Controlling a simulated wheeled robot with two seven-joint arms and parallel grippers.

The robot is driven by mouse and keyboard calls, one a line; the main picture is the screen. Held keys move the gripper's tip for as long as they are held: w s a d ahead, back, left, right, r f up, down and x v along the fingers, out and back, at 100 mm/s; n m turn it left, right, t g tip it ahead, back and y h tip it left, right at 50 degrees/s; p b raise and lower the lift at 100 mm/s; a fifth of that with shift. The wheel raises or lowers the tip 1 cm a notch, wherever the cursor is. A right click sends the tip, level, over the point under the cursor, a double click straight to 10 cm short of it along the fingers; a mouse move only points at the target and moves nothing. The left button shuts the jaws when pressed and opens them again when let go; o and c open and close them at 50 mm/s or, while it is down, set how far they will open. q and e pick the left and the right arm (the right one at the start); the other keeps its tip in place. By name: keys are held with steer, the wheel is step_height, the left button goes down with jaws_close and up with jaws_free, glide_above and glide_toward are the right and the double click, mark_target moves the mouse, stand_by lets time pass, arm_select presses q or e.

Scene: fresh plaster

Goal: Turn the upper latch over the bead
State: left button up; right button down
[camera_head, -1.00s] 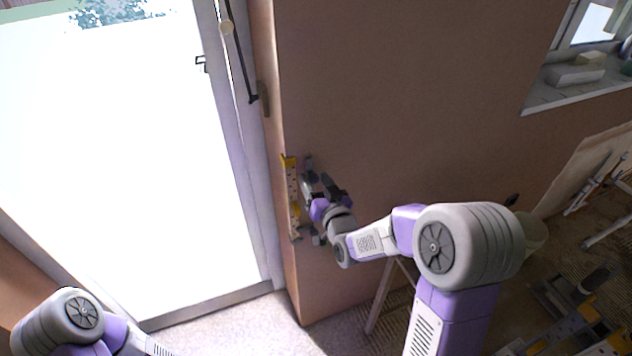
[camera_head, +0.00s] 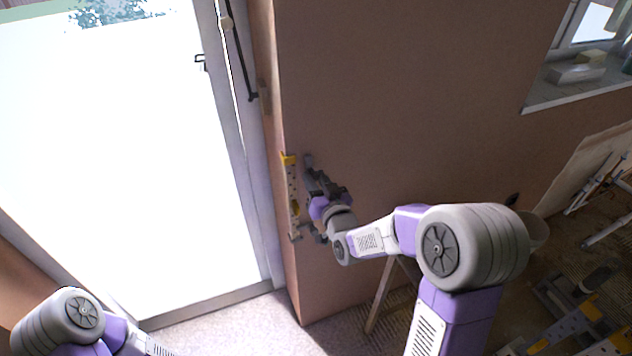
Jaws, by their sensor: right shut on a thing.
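A yellow and white fitting (camera_head: 291,195) stands upright along the wall's edge beside the bright door. My right gripper (camera_head: 310,180) is at the fitting's right side, by its upper half. It is shut on a small dark part that I take to be the upper latch; the fingers and wrist hide most of it. I cannot make out the bead or tell how far the latch is turned. My left arm shows at the bottom left, but its gripper is out of the picture.
The brown plaster wall (camera_head: 400,100) is clear above my right arm. A glazed door (camera_head: 120,180) fills the left. A window sill (camera_head: 570,92) with small items is at the top right. A bucket (camera_head: 534,232), boards and tools crowd the lower right.

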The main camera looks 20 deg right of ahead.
steer(key=n+b, duration=0.3)
steer(key=shift+f+n, duration=0.1)
steer(key=shift+n, duration=0.3)
steer(key=n+b, duration=0.2)
steer(key=n, duration=0.1)
steer(key=shift+n, duration=0.4)
steer(key=n+b, duration=0.1)
steer(key=n, duration=0.3)
steer(key=shift+n, duration=2.8)
steer(key=c, duration=0.9)
jaws_free()
steer(key=shift+o, duration=0.2)
